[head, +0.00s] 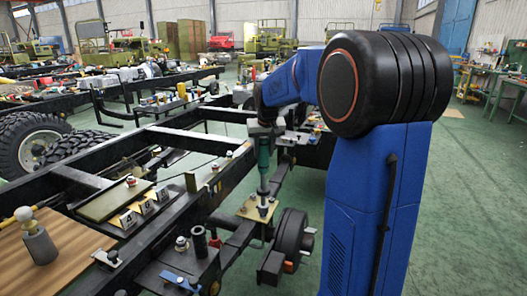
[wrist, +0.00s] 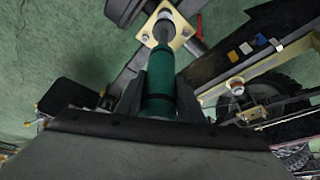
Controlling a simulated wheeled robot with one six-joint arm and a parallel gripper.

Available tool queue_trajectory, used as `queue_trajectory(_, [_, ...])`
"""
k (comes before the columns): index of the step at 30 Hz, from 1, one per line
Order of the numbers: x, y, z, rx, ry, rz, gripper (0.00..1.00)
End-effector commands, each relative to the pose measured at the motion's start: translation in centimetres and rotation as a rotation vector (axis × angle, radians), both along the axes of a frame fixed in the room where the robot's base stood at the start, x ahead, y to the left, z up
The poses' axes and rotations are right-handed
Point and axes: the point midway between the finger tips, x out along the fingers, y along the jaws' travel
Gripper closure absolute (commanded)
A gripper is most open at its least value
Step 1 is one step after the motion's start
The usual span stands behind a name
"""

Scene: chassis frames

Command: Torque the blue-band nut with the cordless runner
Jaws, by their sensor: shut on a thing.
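My gripper (head: 263,130) is shut on the green cordless runner (head: 264,165), which hangs upright below it in the head view. The runner's dark lower end is over a cream plate (head: 247,211) on the chassis frame; I cannot tell whether it touches anything there. In the wrist view my gripper (wrist: 160,97) has a dark finger on each side of the runner's green body (wrist: 160,75). The runner points at the cream plate (wrist: 182,42), where a pale round part (wrist: 165,14) shows. I cannot make out a blue band on any nut.
Lettered tags (head: 147,208) and a red-banded part (head: 130,181) are on the frame at left. A dark drum (head: 291,233) is right of the plate. A wooden board (head: 60,258) with a grey fitting (head: 40,245) is at front left.

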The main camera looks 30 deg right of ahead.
Motion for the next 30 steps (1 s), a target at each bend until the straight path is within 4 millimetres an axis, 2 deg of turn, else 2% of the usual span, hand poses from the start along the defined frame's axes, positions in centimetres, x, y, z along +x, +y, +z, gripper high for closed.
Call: queue_trajectory(30, [0.04,-0.01,-0.77,-0.001,-0.002,0.000,1.00])
